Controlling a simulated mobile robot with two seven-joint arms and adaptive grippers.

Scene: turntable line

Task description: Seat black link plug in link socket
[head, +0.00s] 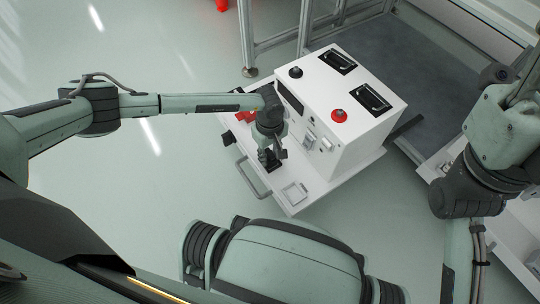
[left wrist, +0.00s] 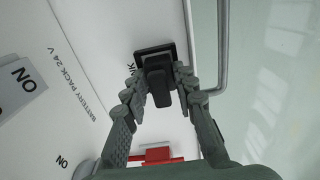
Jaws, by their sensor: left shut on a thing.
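The black link plug (left wrist: 160,88) is between the fingertips of my left gripper (left wrist: 158,82) in the left wrist view. The gripper is shut on it. Just beyond the plug is the black square link socket (left wrist: 144,52) on the white panel, its label partly covered. The plug overlaps the socket in this view; I cannot tell how deep it sits. In the head view my left gripper (head: 268,150) points down at the socket (head: 275,166) on the low front shelf of the white cabinet and hides the plug. My right gripper is not in view.
The white cabinet (head: 345,155) rises close beside the left gripper, with a red button (head: 339,115) and black handles on top. A metal bar handle (head: 250,180) runs along the shelf edge. A red part (head: 245,117) lies nearby; it also shows in the wrist view (left wrist: 156,154).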

